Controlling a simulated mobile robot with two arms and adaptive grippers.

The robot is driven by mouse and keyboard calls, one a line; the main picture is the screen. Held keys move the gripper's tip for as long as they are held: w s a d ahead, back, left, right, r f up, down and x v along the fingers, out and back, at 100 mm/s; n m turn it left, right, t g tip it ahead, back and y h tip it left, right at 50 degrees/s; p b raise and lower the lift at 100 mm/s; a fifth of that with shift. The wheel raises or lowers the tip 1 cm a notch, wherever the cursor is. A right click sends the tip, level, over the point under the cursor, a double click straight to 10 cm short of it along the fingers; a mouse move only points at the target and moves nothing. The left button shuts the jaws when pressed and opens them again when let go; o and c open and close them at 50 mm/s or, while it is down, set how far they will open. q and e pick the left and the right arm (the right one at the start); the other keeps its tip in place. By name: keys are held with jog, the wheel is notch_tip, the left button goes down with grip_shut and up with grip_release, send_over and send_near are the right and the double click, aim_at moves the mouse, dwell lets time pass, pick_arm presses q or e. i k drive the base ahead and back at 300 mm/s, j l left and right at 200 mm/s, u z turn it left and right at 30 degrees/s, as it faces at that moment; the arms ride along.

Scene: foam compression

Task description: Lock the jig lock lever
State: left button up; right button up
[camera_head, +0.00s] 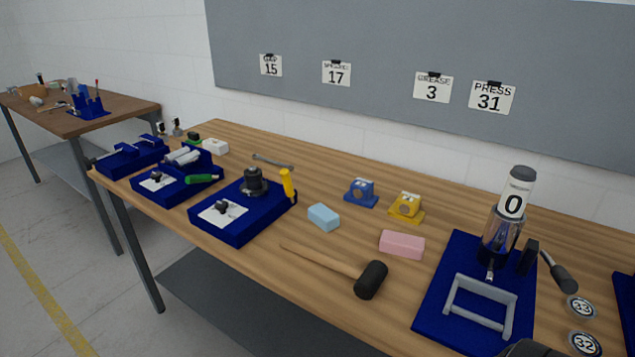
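No part is labelled as the jig lock lever. The middle blue fixture (240,230) carries a black round part (255,182) and a white card. A yellow-handled lever (288,184) stands upright at its right side. Another blue fixture (165,190) to its left has grey cylinders and a green handle (203,178) lying flat. Which of these is the jig lever I cannot tell for sure. My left gripper is not in view. A dark rounded shape at the bottom right edge may be part of my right arm; no gripper fingers show.
A wooden mallet (370,280), pink block (402,244), light-blue block (323,217) and blue and yellow blocks lie on the wooden bench (330,258). A blue-based press (440,300) with a grey frame stands at right. Another table (75,120) stands at far left.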

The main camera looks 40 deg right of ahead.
aim_at(287, 180)
jog(key=z, duration=1.05)
jog(key=k+j+u, duration=0.15)
jog(key=u, duration=0.3)
jog(key=k+j+u, duration=0.1)
jog(key=j+u, duration=0.35)
